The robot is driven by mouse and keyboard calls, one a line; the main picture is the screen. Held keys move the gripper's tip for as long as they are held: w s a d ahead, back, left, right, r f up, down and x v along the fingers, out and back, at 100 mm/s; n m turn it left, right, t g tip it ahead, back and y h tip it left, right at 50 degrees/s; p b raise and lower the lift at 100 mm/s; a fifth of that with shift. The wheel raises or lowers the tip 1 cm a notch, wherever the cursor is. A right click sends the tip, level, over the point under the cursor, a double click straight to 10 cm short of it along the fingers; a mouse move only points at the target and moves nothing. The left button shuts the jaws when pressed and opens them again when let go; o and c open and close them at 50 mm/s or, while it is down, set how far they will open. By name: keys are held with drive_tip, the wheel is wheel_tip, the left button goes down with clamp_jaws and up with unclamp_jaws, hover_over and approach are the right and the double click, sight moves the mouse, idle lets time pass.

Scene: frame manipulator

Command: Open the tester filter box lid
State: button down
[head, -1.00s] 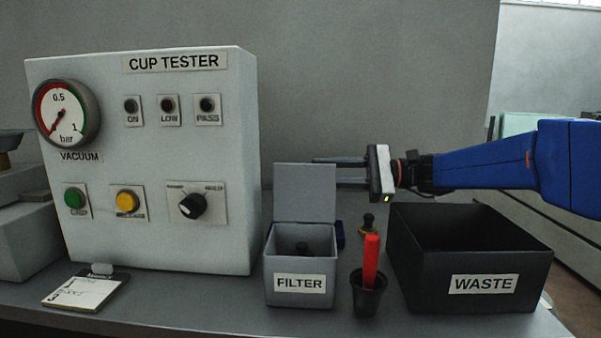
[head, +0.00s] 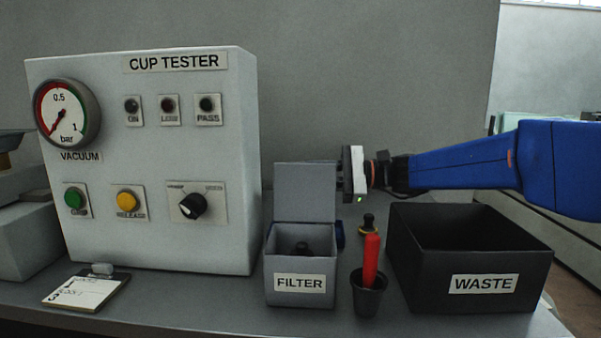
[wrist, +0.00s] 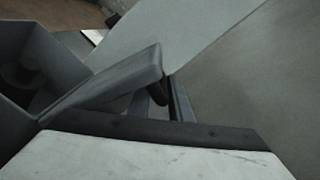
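The filter box (head: 300,285) is a grey open-topped box labelled FILTER, in the middle of the bench in the head view. Its flat grey lid (head: 304,190) stands upright at the back edge, and the box mouth is uncovered. A dark object (head: 302,248) shows inside. My gripper (head: 342,177) is at the lid's right edge, coming from the right. Its fingers are mostly hidden behind the lid, so their opening is unclear. The wrist view shows the box (wrist: 40,65) at left and the grey lid (wrist: 115,80) close by; contact cannot be told.
The cup tester (head: 160,150) stands left of the box. A dark cup (head: 369,296) with a red-handled tool (head: 371,260) stands right of it, before a small brass-and-black piece (head: 368,225). The black waste bin (head: 480,300) is further right. A clipboard (head: 86,290) lies at front left.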

sight(300, 166)
drive_tip(key=shift+w+r, duration=0.1)
drive_tip(key=shift+r, duration=0.25)
drive_tip(key=shift+s+r+n, duration=0.35)
drive_tip(key=shift+n, duration=0.05)
drive_tip(key=shift+s+r+n, duration=0.3)
drive_tip(key=shift+s+r, duration=0.25)
drive_tip(key=shift+s, duration=0.2)
drive_tip(key=c, duration=1.8)
unclamp_jaws()
drive_tip(key=shift+s, duration=0.1)
drive_tip(key=shift+f, duration=0.25)
